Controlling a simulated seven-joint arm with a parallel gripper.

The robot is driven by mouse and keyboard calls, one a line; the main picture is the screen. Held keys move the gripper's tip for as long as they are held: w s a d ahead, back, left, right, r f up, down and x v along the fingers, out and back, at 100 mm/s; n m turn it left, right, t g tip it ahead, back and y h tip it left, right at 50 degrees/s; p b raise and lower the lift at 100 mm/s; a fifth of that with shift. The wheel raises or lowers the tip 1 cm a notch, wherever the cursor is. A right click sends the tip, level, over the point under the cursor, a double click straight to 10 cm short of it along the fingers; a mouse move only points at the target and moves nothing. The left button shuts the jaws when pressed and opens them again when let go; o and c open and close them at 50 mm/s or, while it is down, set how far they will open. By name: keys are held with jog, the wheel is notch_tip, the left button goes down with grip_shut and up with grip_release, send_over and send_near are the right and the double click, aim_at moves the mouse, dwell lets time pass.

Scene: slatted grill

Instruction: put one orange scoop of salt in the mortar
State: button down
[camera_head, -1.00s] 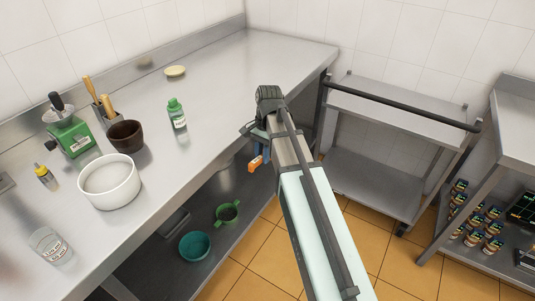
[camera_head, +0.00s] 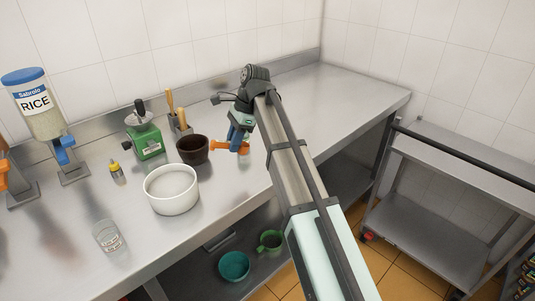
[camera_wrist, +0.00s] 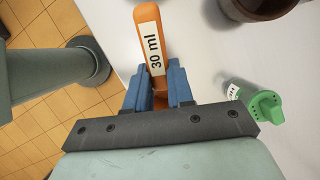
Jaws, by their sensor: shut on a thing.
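My gripper (camera_head: 238,138) is shut on the orange scoop (camera_head: 226,146) above the bench. In the wrist view the scoop (camera_wrist: 150,40), marked 30 ml, points up between the blue fingers; its bowl is not clearly seen. The dark brown bowl (camera_head: 192,149), which looks like the mortar, stands just left of the gripper; its edge shows at the top right of the wrist view (camera_wrist: 262,8).
A green scale-like device (camera_head: 146,143), a utensil holder (camera_head: 180,123) and a small yellow-capped bottle (camera_head: 117,174) stand on the bench. A clear jar (camera_head: 108,236) and a rice dispenser (camera_head: 42,105) are left. The bench (camera_head: 340,95) is clear at right.

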jog(key=s+a+r+n+g, duration=0.1)
jog(key=s+a+r, duration=0.1)
jog(key=a, duration=0.3)
jog(key=s+a+r+n, duration=0.1)
jog(key=s+a, duration=0.3)
jog(key=a, duration=0.2)
jog(key=s+a+r+n+g+y, duration=0.1)
jog(key=s+a+r, duration=0.1)
jog(key=a, duration=0.4)
jog(key=shift+s+r+g, duration=0.3)
jog(key=shift+s, duration=0.45)
jog(key=shift+f, duration=0.1)
jog(key=shift+f, duration=5.95)
notch_tip(320, 180, up, 8)
jog(key=shift+r, duration=0.1)
